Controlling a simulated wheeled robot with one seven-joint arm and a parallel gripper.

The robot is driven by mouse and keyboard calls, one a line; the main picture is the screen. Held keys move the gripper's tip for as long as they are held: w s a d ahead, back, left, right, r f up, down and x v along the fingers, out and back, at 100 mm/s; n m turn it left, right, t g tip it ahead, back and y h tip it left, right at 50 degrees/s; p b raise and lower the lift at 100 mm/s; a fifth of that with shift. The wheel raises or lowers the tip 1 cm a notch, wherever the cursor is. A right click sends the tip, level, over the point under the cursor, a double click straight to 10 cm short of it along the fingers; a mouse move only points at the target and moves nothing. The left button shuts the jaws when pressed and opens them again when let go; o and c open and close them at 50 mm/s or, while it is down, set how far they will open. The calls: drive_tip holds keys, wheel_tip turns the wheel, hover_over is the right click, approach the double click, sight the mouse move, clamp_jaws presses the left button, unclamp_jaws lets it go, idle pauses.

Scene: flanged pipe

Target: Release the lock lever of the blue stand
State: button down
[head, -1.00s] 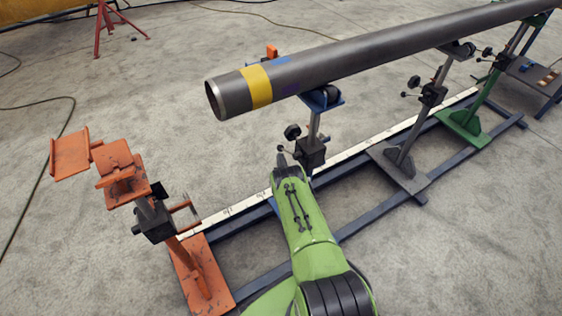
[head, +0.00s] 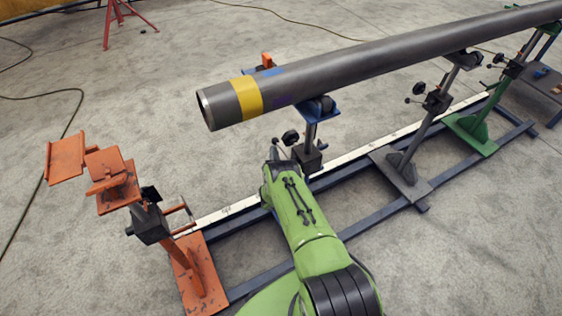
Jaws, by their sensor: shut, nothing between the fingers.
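The blue stand (head: 322,108) holds the pipe (head: 300,90) near its yellow-banded end. Its black clamp block (head: 307,158) sits on the post below, with a black handwheel (head: 290,137) at upper left. The lock lever (head: 276,141) reaches left from the block, a thin rod with a small dark knob. My gripper (head: 271,154) is the small dark end of the green arm, just below the lever's knob and left of the block. It is shut and empty. Whether it touches the lever cannot be told. The stand's base is largely hidden behind my arm.
An orange stand (head: 196,275) with an empty head is at left. A grey stand (head: 402,172) and a green stand (head: 470,132) stand to the right. Dark rails and a white measuring strip (head: 225,211) run along the floor. Open concrete lies at left.

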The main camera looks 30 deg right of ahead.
sight(273, 143)
drive_tip(key=r, duration=0.1)
drive_tip(key=r+t, duration=0.1)
drive_tip(key=r, duration=0.1)
drive_tip(key=r+m+t+h, duration=0.1)
drive_tip(key=shift+w+r, duration=0.4)
drive_tip(key=shift+s+r+m+t+h, duration=0.1)
drive_tip(key=shift+r+m+t+h, duration=0.4)
drive_tip(key=shift+r+t+h, duration=0.35)
drive_tip(key=shift+r, duration=0.2)
